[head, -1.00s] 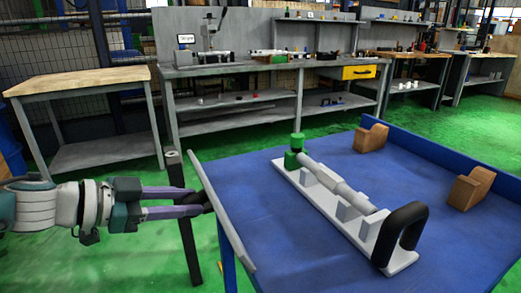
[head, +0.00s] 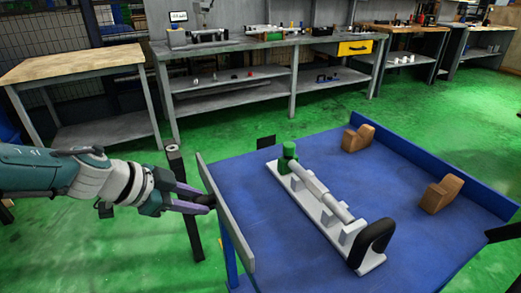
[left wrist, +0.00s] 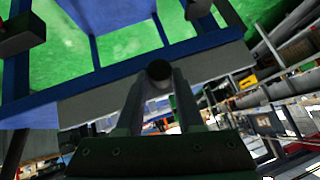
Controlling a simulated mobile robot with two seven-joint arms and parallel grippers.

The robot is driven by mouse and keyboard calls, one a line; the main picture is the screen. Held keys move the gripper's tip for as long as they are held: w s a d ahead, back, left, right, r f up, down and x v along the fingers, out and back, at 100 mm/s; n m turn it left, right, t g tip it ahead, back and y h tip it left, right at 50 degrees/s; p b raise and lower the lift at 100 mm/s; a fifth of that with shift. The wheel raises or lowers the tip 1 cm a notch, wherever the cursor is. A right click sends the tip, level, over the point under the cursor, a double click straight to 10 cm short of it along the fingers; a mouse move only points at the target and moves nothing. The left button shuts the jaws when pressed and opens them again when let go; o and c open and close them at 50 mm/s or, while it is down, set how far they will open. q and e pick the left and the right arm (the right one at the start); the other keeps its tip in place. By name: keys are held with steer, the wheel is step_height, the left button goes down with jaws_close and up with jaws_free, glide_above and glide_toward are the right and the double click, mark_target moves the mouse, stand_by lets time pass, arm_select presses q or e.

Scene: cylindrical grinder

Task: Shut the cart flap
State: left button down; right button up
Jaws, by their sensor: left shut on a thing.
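The blue cart (head: 275,240) stands at the right of the head view. Its flap (head: 228,222) is a long grey panel along the cart's left edge. It stands close to upright, its top rising above the blue surface. My left gripper (head: 208,202) comes in from the left at the flap's outer face. In the left wrist view, the left gripper (left wrist: 159,85) has its fingers closed around a dark round handle (left wrist: 159,71) in front of the grey flap (left wrist: 100,105). How the handle joins the flap is hidden.
A white fixture with a grey shaft (head: 322,195), green end and black handle lies on the cart. Two brown blocks (head: 358,138) (head: 441,194) stand near its right side. A dark post (head: 186,205) stands beside my left gripper. Workbenches line the back; green floor lies between.

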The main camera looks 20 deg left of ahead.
arm_select(q)
steer(key=c, duration=0.5)
jaws_free()
steer(key=shift+c, duration=0.2)
steer(key=shift+s+a+r+p, duration=0.1)
steer(key=shift+s+r+p, duration=0.05)
steer(key=shift+r+p, duration=0.2)
steer(key=p+v, duration=0.7)
steer(key=v, duration=0.2)
steer(key=shift+s+p, duration=0.15)
steer(key=shift+p, duration=0.15)
